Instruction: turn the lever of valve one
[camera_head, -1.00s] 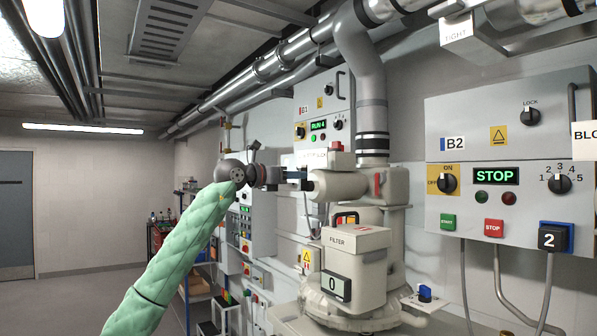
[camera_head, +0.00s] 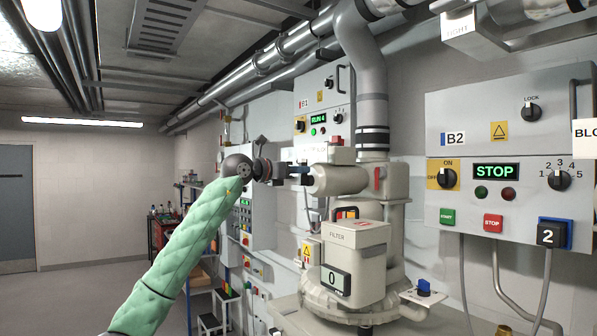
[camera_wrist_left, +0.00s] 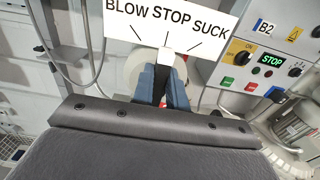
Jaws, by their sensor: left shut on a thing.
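My left gripper (camera_head: 304,172) reaches in from the left to the end of a pale horizontal cylinder (camera_head: 342,180) on the machine, the valve housing. In the left wrist view, the blue fingers of my left gripper (camera_wrist_left: 164,88) are closed around a lever with a white tip (camera_wrist_left: 166,57) and a dark shaft. The lever stands upright and its tip is just below the word STOP on the white sign (camera_wrist_left: 170,22), which reads BLOW, STOP, SUCK. The lower part of the lever is hidden between the fingers. My right gripper is not in view.
A beige filter unit (camera_head: 352,248) with a 0 display stands below the valve. The B2 panel (camera_head: 520,105) on the right shows STOP; the B1 panel (camera_head: 318,95) behind shows RUN 4. A large grey pipe (camera_head: 370,85) rises beside the valve. The floor at left is open.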

